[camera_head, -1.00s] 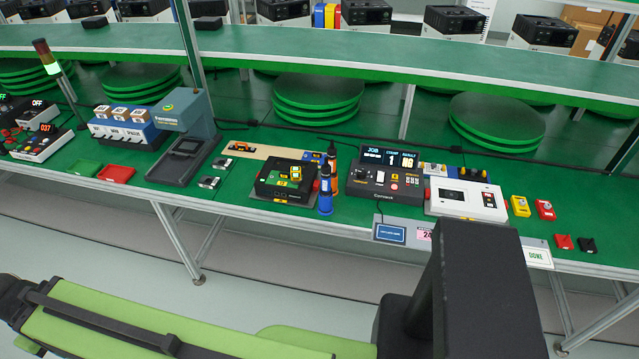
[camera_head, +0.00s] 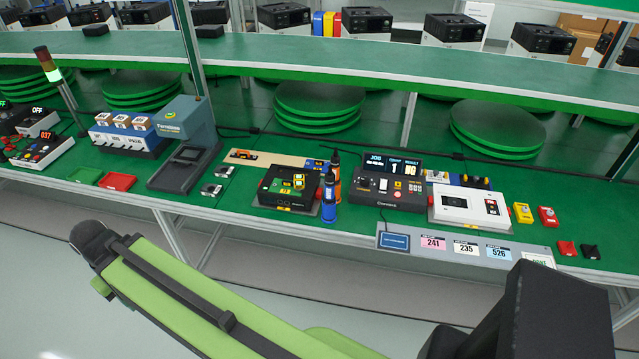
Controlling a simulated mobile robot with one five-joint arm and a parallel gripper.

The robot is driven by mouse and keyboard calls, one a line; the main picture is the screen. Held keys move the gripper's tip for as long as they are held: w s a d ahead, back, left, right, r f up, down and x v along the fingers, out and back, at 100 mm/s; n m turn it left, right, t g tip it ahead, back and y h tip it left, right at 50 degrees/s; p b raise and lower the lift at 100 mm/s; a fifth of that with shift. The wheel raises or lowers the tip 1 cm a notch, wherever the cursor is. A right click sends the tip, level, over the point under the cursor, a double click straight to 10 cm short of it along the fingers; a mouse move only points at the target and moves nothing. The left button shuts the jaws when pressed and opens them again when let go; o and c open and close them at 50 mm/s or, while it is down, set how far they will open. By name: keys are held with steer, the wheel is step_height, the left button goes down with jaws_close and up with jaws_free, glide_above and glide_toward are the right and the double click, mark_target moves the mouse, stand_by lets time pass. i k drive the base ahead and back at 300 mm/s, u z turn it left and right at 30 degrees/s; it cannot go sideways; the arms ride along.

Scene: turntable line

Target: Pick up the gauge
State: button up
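I cannot tell for certain which item is the gauge. An orange and black item (camera_head: 243,155) lies on a tan board at the back of the green bench. Two small silver and black devices (camera_head: 212,190) (camera_head: 224,171) lie left of a black box (camera_head: 287,189) with yellow parts on top. No part is clearly labelled as a gauge. My arm, with a green link and black ends, crosses the foreground in front of the bench. My gripper's fingers do not show.
A blue-grey press (camera_head: 184,145) stands left of the devices. A console with a display (camera_head: 389,181) and a white box (camera_head: 467,205) stand further right.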

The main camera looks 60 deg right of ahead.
mark_target(298, 186)
steer(key=z, duration=0.25)
steer(key=i, duration=1)
steer(key=u, duration=0.1)
